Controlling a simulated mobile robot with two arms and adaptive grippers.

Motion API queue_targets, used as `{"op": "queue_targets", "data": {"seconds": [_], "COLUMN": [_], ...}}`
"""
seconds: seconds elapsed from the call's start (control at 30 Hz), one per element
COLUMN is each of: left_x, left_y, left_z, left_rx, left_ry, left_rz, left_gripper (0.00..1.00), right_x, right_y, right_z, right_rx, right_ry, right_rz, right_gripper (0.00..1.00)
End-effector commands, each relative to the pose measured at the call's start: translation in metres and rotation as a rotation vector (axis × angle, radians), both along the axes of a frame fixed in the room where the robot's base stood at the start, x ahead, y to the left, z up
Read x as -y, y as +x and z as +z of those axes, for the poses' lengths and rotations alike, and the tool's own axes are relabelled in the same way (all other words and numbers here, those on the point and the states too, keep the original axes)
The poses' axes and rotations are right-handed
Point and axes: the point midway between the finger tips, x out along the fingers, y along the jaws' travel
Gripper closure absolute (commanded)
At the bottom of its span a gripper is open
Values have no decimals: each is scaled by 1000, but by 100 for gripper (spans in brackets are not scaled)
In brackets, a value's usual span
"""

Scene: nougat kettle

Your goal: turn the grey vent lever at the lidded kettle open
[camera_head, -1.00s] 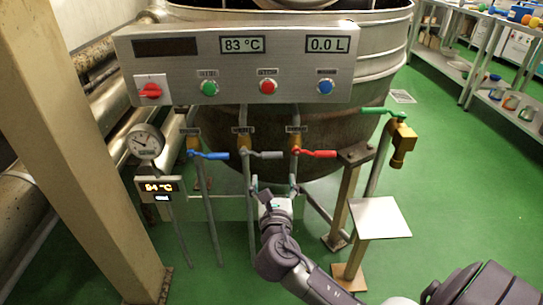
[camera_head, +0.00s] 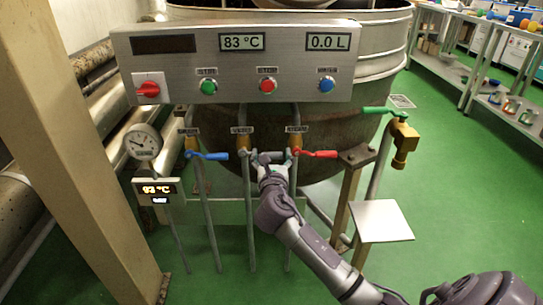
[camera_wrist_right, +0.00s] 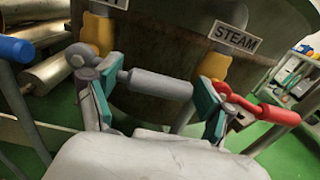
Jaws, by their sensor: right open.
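The grey vent lever (camera_head: 262,156) sits under the VENT label, on the middle pipe in front of the kettle (camera_head: 385,45). It points right, roughly level, and my gripper partly hides it. In the right wrist view the lever (camera_wrist_right: 158,85) runs across the gap between my two teal-padded fingers. My right gripper (camera_head: 271,160) is open at the lever, one finger near its pivot and the other near its free end. Whether a pad touches it I cannot tell. My left gripper is not in view.
A red lever (camera_head: 320,154) under the STEAM label is close to my right finger. A blue lever (camera_head: 212,156) is to the left, a green lever (camera_head: 378,110) to the right. A control panel (camera_head: 180,65) overhangs them. A small plate (camera_head: 380,220) stands lower right.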

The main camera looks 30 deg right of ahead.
Motion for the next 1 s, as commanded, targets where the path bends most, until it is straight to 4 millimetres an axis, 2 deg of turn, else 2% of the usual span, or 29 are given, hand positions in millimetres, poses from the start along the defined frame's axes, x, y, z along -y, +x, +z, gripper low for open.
{"op": "queue_targets", "data": {"seconds": [0.03,0.07,0.5,0.77,1.0], "left_x": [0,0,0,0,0], "left_y": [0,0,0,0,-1], "left_z": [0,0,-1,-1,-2], "left_rx": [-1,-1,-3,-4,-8], "left_ry": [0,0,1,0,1], "left_rz": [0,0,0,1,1], "left_gripper": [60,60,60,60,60], "right_x": [0,0,0,0,-1], "right_y": [0,0,0,0,0], "right_z": [0,0,0,-1,-10], "right_rx": [0,0,0,6,53], "right_ry": [0,0,0,10,93], "right_rz": [0,0,0,0,0], "right_gripper": [20,25,99,100,100]}}
